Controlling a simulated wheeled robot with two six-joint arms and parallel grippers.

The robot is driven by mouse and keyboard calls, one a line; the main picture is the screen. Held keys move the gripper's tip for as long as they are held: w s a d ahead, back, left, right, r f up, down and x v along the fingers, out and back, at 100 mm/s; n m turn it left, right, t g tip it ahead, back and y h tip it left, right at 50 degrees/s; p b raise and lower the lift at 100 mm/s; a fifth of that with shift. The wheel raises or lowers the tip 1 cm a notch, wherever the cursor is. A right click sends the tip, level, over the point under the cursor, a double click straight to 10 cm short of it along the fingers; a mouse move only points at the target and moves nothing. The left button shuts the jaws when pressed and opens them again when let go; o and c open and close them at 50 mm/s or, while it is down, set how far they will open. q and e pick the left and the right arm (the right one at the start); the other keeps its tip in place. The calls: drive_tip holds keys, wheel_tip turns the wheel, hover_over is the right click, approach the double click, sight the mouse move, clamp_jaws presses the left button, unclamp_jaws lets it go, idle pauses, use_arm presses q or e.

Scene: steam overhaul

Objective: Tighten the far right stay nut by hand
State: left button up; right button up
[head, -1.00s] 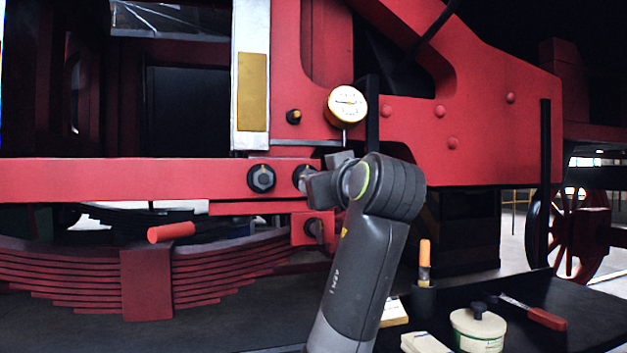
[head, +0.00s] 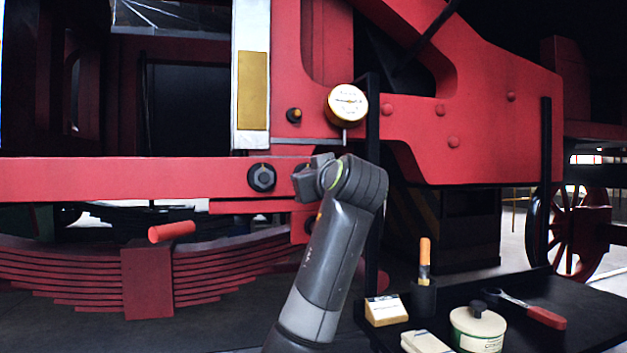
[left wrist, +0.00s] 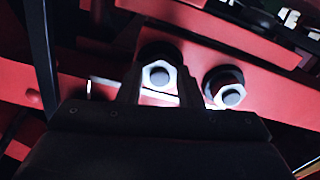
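Two dark stay nuts sit in a row on the red beam. The left one (head: 262,178) is bare in the head view. The right one is hidden there behind my left gripper (head: 304,180), which has its tip end up against the beam. In the left wrist view, a bright hex nut (left wrist: 158,76) shows between the two dark fingers of my left gripper (left wrist: 161,82). A narrow gap shows beside the nut, so the fingers look open around it or just in front of it. A second nut (left wrist: 228,90) shows to the right, clear of the fingers. My right gripper is out of view.
A round gauge (head: 346,105) hangs just above my left wrist. A red-orange handle (head: 172,232) sticks out above the leaf spring (head: 146,285). A black bench (head: 575,310) at lower right holds a lidded tub (head: 478,331), a red-handled tool (head: 546,317) and a small box (head: 386,311).

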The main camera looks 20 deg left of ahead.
use_arm(q)
drive_tip(key=c, duration=0.4)
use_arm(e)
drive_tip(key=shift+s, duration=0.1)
use_arm(q)
drive_tip(key=shift+a+m+p, duration=0.1)
drive_tip(key=shift+m+p, duration=5.1)
drive_tip(key=shift+m, duration=2.2)
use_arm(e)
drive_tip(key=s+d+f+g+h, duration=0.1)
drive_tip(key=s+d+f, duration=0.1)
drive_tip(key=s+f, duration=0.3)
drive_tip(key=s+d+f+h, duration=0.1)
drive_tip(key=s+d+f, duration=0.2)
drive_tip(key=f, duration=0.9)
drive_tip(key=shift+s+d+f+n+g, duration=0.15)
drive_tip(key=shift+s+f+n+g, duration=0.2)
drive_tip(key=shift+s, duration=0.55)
